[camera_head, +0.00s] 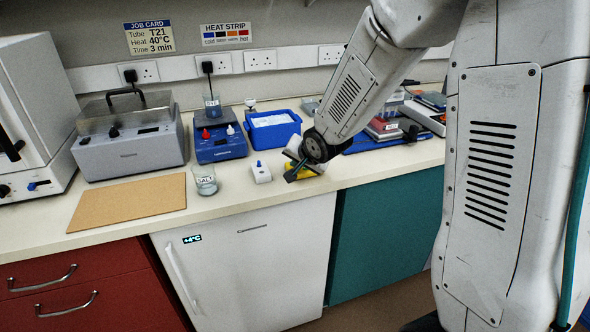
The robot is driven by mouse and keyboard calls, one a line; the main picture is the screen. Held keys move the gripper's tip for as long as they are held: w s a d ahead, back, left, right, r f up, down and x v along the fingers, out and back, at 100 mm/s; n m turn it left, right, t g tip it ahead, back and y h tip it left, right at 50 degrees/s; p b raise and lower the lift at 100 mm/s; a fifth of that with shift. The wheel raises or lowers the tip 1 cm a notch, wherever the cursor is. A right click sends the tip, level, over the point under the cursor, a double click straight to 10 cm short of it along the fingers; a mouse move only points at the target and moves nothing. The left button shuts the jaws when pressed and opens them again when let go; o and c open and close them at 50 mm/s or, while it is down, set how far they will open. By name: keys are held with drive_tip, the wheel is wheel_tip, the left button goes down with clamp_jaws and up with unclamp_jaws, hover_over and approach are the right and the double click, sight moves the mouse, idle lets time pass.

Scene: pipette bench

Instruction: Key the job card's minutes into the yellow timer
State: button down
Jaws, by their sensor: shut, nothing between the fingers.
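The job card (150,37) on the back wall reads Tube T21, Heat 40°C, Time 3 min. A yellow object (319,172), which looks like the timer, lies on the bench, largely hidden behind my gripper. Its buttons and display cannot be made out. My gripper (291,177) is shut and empty, pointing down and left at the yellow object. I cannot tell whether the fingertips touch it.
A small white block with a blue knob (261,173) stands close left of my gripper. Further left are a SALT beaker (205,181), a blue hotplate (219,146) and a cork mat (128,202). A blue tray (272,128) sits behind.

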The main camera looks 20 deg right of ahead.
drive_tip(key=shift+f, duration=0.25)
idle(0.3)
drive_tip(key=shift+r, duration=0.7)
drive_tip(key=shift+a, duration=0.15)
idle(2.0)
